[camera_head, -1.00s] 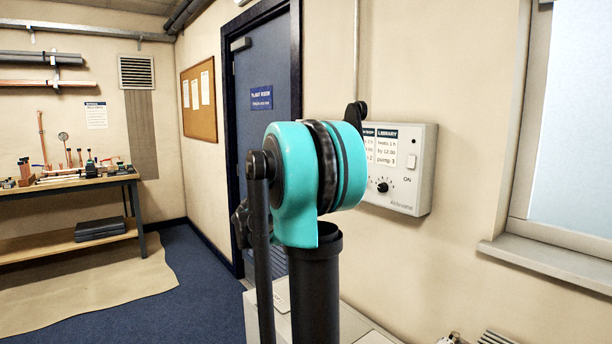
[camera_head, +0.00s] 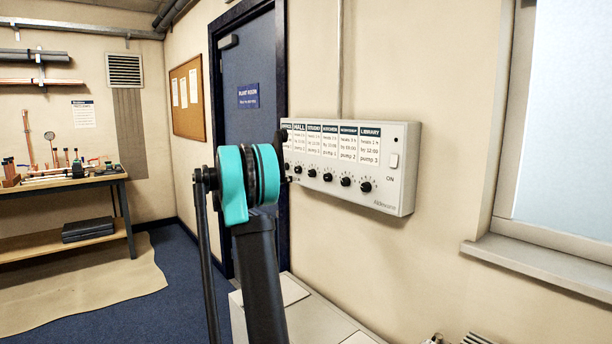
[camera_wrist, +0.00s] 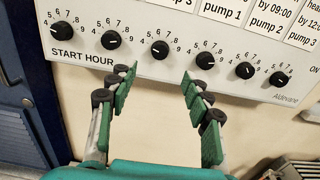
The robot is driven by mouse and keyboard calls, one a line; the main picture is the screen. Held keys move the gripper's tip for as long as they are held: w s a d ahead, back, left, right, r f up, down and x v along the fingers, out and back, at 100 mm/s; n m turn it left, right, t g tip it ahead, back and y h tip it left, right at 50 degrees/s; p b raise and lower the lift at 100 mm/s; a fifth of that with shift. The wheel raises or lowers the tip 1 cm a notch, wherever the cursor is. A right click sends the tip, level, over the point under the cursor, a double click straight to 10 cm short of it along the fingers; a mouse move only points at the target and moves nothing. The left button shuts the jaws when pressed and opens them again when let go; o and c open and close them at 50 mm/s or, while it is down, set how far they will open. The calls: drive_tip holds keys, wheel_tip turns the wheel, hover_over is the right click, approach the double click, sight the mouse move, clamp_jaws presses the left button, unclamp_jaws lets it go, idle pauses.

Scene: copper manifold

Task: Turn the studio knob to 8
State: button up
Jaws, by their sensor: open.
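The white control panel (camera_head: 405,165) hangs on the wall, with a row of black knobs under room labels. The studio label (camera_head: 314,138) is third from the left, and the studio knob (camera_head: 312,173) sits below it. In the wrist view I take the third knob from the left as the studio knob (camera_wrist: 159,50); its dial numbers show around it, but its pointer is too small to read surely. My gripper (camera_wrist: 158,75) is open and empty, its green fingertips apart, just below that knob in the picture.
Neighbouring knobs, the hall knob (camera_wrist: 111,40) and the kitchen knob (camera_wrist: 205,61), stand close on either side. A window sill (camera_head: 540,262) juts out at right. A white cabinet top (camera_head: 345,325) lies below.

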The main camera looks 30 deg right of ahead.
sight(310, 173)
drive_tip(key=d, duration=1.1)
drive_tip(key=shift+w+d, duration=0.15)
drive_tip(key=shift+w, duration=0.25)
clamp_jaws()
